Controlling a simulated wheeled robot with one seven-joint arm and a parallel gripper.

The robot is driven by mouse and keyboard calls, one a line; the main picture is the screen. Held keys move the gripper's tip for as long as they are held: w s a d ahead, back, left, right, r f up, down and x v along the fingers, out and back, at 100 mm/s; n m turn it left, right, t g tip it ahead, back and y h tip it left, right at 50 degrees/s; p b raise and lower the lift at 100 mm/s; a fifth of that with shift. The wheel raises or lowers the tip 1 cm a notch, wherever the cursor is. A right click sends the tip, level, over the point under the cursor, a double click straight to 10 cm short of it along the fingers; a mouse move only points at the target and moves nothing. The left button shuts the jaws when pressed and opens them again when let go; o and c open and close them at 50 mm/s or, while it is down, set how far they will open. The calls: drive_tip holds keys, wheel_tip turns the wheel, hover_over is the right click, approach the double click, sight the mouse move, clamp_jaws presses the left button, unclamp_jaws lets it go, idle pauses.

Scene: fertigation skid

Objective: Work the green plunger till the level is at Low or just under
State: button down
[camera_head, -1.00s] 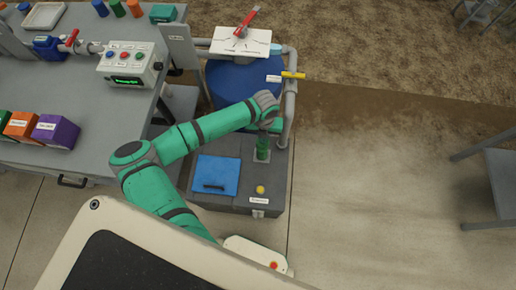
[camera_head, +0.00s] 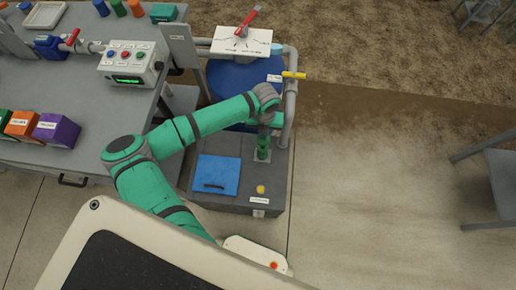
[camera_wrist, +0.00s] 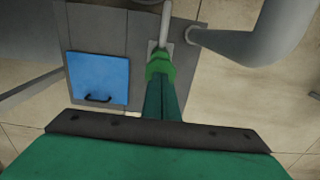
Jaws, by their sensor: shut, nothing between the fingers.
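The green plunger (camera_head: 263,154) stands on the dark grey skid box at its back right, on a small pale base. Its green top (camera_wrist: 160,66) shows in the wrist view in front of the metal plate. My gripper (camera_head: 264,131) is directly over the plunger, pointing down, with its fingers shut and empty. In the wrist view its dark green fingers (camera_wrist: 162,98) reach to the plunger's top; I cannot tell whether they touch. A white panel (camera_head: 228,44) with a red lever (camera_head: 246,21) stands behind the blue tank; its marks are too small to read. I cannot make out the level.
A blue hatch (camera_head: 217,175) and a yellow button (camera_head: 260,189) are on the box. A grey pipe (camera_head: 290,95) with a yellow valve handle (camera_head: 293,75) runs close right of my gripper. The blue tank (camera_head: 225,80) is behind.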

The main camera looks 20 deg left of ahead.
drive_tip(key=shift+w+f, duration=0.1)
drive_tip(key=shift+f, duration=3.3)
drive_tip(key=shift+r, duration=3.45)
